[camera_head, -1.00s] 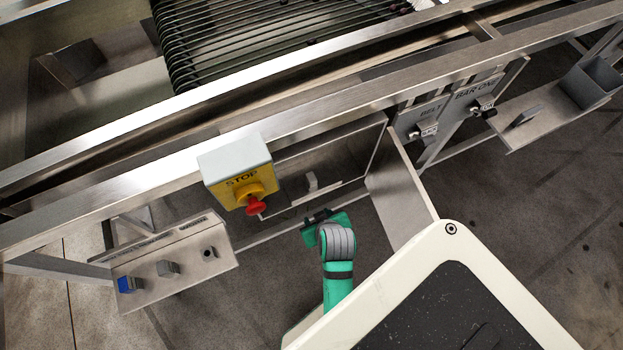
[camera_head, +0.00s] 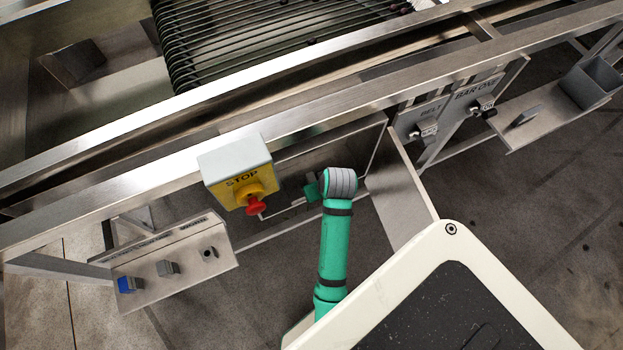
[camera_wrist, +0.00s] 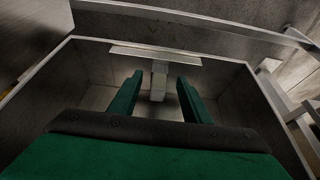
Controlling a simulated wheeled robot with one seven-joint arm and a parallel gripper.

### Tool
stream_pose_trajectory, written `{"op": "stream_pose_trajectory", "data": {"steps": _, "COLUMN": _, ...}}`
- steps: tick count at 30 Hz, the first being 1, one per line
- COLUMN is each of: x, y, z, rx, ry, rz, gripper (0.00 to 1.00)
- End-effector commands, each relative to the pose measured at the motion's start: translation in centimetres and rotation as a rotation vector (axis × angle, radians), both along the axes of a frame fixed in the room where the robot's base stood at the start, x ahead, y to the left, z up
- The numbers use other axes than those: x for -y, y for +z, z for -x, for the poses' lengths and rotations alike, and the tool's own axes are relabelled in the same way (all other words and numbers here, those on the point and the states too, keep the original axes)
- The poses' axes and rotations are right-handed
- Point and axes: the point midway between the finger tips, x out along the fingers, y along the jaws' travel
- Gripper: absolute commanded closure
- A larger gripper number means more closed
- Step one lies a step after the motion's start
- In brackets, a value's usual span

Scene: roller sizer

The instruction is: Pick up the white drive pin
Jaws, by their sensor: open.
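The white drive pin (camera_wrist: 159,78) shows in the wrist view as a small pale upright block near the far side of an open metal box (camera_wrist: 88,62). A pale flat strip (camera_wrist: 150,53) lies behind its top; I cannot tell whether they touch. My gripper (camera_wrist: 160,90) is open, with its green fingers to the left and right of the pin as seen in this view. I cannot tell how deep the pin sits between them. In the head view my gripper (camera_head: 312,191) is inside the box opening, and my wrist and gripper hide the pin.
A yellow stop box with a red button (camera_head: 256,205) hangs just left of my gripper. A metal side plate (camera_head: 402,180) stands to the right. The frame rail (camera_head: 330,115) runs above. A switch panel (camera_head: 175,262) is at lower left.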

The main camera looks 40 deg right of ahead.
Motion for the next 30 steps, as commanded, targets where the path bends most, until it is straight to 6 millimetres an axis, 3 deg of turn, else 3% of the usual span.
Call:
{"op": "stream_pose_trajectory", "data": {"steps": 5, "x": 0.3, "y": 0.0, "z": -1.5, "rx": 0.000, "ry": 0.002, "rz": 0.001, "gripper": 0.56}}
{"op": "stream_pose_trajectory", "data": {"steps": 10, "x": 1.0, "y": 0.0, "z": -4.3, "rx": 0.000, "ry": 0.002, "rz": 0.001, "gripper": 0.56}}
{"op": "stream_pose_trajectory", "data": {"steps": 15, "x": 1.1, "y": -2.2, "z": -4.8, "rx": -0.002, "ry": 0.000, "rz": -0.001, "gripper": 0.56}}
{"op": "stream_pose_trajectory", "data": {"steps": 25, "x": 1.2, "y": -2.8, "z": -5.1, "rx": -0.001, "ry": 0.001, "rz": 0.000, "gripper": 0.56}}
{"op": "stream_pose_trajectory", "data": {"steps": 30, "x": 1.2, "y": -2.8, "z": -5.1, "rx": -0.001, "ry": 0.001, "rz": 0.000, "gripper": 0.94}}
